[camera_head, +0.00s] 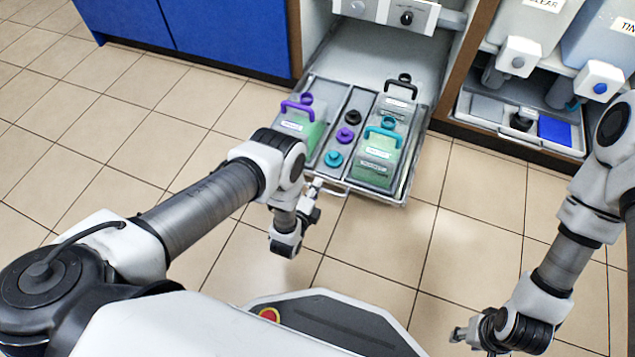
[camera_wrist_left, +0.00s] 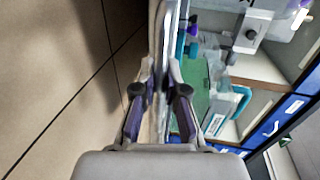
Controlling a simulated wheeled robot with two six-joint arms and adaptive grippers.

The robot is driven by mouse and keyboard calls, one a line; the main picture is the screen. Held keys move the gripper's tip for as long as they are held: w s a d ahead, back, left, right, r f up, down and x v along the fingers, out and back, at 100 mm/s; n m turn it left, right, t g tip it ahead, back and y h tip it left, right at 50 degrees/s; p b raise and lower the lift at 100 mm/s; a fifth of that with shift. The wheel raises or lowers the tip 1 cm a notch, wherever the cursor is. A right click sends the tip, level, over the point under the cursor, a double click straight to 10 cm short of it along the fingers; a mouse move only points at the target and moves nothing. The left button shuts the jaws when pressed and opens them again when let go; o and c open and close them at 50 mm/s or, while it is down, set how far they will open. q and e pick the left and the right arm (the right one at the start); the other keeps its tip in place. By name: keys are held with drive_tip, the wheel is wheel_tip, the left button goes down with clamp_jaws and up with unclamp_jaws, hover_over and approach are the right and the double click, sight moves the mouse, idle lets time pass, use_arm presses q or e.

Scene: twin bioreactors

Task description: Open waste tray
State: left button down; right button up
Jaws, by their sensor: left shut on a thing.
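The waste tray (camera_head: 414,150) stands pulled out from the bottom of the cabinet, over the tiled floor. It holds a purple-handled container (camera_head: 298,122), a teal-handled container (camera_head: 377,158) and a black-handled container (camera_head: 398,103). Loose purple, black and teal caps lie in its middle strip. My left gripper (camera_head: 314,188) is at the tray's front edge, shut on its handle (camera_head: 333,191). In the left wrist view the fingers (camera_wrist_left: 160,75) close around the front bar. My right gripper (camera_head: 460,333) hangs low at the right, away from the tray; its finger opening is unclear.
Blue cabinet doors (camera_head: 183,25) are at the back left. A second bay at right holds an inner tray with a blue pad (camera_head: 556,131). The tiled floor (camera_head: 430,240) around the tray is clear. My base is close in front.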

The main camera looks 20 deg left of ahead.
use_arm(q)
drive_tip(key=c, duration=1.2)
unclamp_jaws()
drive_tip(key=v, duration=0.7)
drive_tip(key=shift+s, duration=0.35)
drive_tip(key=shift+w+r, duration=0.1)
